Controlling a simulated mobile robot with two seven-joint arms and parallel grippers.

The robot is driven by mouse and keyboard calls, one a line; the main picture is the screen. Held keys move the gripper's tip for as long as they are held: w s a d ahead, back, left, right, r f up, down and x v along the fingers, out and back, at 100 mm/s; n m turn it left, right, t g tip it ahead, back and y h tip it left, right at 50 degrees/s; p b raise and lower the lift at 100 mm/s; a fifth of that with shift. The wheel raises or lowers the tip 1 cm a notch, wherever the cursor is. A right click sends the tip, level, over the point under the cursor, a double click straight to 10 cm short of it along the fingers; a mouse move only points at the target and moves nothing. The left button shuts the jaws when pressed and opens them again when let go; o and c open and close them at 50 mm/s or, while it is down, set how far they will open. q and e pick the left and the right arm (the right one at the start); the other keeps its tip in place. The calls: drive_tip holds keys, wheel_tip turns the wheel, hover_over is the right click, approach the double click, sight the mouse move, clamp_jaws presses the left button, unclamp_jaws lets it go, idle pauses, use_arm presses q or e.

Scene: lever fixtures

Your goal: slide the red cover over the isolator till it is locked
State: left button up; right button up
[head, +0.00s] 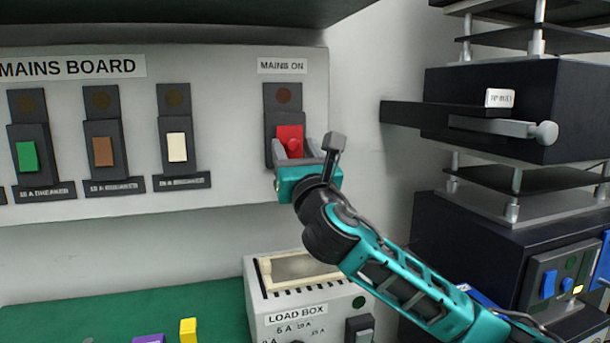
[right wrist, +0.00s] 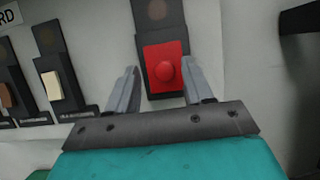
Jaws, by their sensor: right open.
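The red cover (head: 290,137) sits low on the dark isolator plate (head: 283,99) under the "MAINS ON" label. A round brown spot shows on the plate above the cover. My left gripper is not in view.
Three breakers with green (head: 27,156), brown (head: 103,152) and cream (head: 177,147) switches are left of the isolator. A black box with a lever handle (head: 500,127) juts out at right. A load box (head: 300,306) stands below my right arm.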

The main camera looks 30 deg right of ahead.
drive_tip(key=b+v, duration=0.1)
drive_tip(key=v, duration=1)
drive_tip(key=shift+s+f, duration=0.15)
drive_tip(key=shift+a, duration=0.15)
